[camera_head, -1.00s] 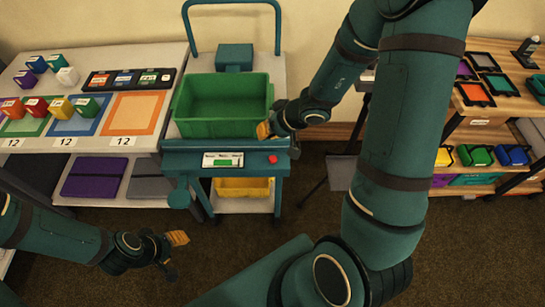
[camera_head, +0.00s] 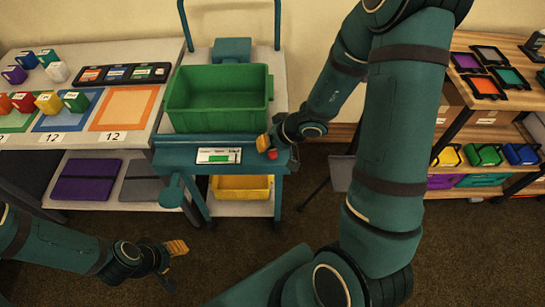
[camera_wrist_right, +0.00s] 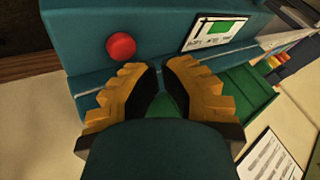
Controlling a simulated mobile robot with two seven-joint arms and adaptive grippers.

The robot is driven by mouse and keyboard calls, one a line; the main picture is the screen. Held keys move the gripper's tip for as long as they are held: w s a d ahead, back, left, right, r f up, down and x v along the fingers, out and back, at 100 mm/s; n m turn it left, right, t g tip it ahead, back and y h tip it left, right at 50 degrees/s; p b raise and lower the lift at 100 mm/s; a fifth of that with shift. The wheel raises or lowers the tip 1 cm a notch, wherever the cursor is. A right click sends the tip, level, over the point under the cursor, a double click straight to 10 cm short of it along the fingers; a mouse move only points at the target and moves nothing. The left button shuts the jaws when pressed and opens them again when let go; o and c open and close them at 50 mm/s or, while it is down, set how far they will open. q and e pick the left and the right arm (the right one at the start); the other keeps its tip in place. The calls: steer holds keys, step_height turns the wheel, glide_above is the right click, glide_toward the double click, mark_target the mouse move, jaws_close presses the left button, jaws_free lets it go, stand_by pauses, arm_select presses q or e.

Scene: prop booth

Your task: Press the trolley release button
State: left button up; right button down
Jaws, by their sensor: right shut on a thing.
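The trolley (camera_head: 165,156) is teal, with a red round button (camera_head: 272,154) at the right end of its front panel. The button also shows in the right wrist view (camera_wrist_right: 121,46), uncovered. Beside it is a label with a green bar (camera_head: 219,155). My right gripper (camera_head: 263,143) is just behind and left of the button in the head view. In the right wrist view its yellow fingers (camera_wrist_right: 163,68) are drawn together, tips below and right of the button, apart from it in the picture. What they grip cannot be made out. My left gripper (camera_head: 173,264) is open and empty over the floor.
A green crate (camera_head: 218,122) stands on the trolley and a yellow bin (camera_head: 240,188) sits below. A table with coloured blocks and mats (camera_head: 125,108) is at left. A wooden shelf (camera_head: 460,128) with coloured trays and bins is at right. The floor in front is clear.

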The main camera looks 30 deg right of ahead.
mark_target(268, 156)
steer(key=shift+f, duration=0.1)
stand_by(1.4)
steer(key=shift+f+b, duration=0.35)
steer(key=shift+b, duration=0.55)
steer(key=shift+f, duration=0.45)
stand_by(0.5)
steer(key=shift+r, duration=0.1)
steer(key=shift+r+p, duration=0.35)
steer(key=shift+r, duration=0.4)
step_height(268, 156, up, 5)
steer(key=p, duration=0.3)
